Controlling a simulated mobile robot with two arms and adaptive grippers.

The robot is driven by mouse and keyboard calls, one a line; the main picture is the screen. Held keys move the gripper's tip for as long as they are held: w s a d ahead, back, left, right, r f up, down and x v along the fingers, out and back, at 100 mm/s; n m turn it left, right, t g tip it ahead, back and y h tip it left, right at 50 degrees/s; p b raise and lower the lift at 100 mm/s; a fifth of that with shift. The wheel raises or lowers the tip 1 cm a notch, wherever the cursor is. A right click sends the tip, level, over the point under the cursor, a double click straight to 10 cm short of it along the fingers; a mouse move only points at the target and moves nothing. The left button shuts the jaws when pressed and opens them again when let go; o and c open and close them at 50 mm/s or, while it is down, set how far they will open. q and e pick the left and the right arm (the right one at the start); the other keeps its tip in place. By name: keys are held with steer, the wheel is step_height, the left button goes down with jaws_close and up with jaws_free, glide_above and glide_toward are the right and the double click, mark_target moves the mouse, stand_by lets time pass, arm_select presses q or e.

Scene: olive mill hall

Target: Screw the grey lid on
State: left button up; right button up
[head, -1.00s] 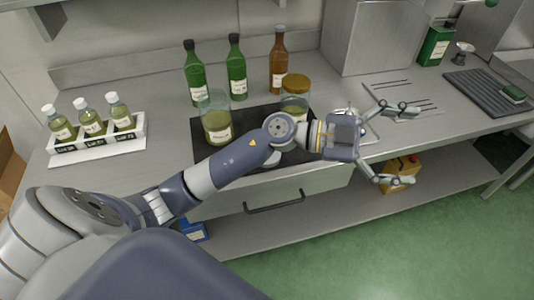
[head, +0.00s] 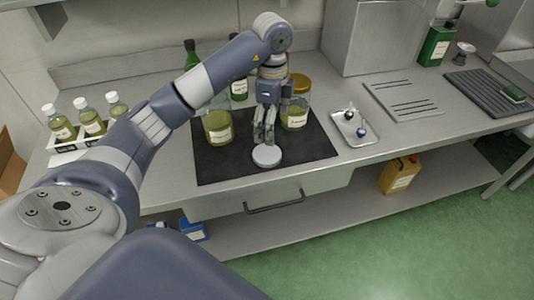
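The grey lid (head: 266,156) lies flat near the front edge of the dark mat (head: 224,168). My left gripper (head: 264,139) points down just above and behind the lid. Its fingers look close together from this side, and I cannot tell how far apart they are or whether they touch the lid. A glass jar with green contents and a pale label (head: 218,127) stands on the mat left of the gripper; my arm partly hides its top. A second jar (head: 295,113) with a gold-brown lid (head: 299,84) stands behind and right of the gripper. My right gripper is out of view.
Green bottles (head: 238,88) stand behind the mat, partly hidden by my arm. A rack of small bottles (head: 70,147) is at the left. A metal tray (head: 355,137) with small items is right of the mat. The mat's right front part is clear.

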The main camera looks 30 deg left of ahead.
arm_select(q)
steer(key=shift+a, duration=0.1)
steer(key=p, duration=0.1)
glide_above(269, 154)
steer(key=shift+d+f, duration=0.15)
steer(key=shift+f, duration=1.25)
steer(key=shift+d+f, duration=0.15)
steer(key=shift+f, duration=1.25)
steer(key=f, duration=0.1)
steer(key=f+p, duration=0.1)
steer(key=f, duration=0.1)
steer(key=f+p, duration=0.1)
steer(key=shift+a+f, duration=0.3)
steer(key=shift+f, duration=0.35)
steer(key=c, duration=0.9)
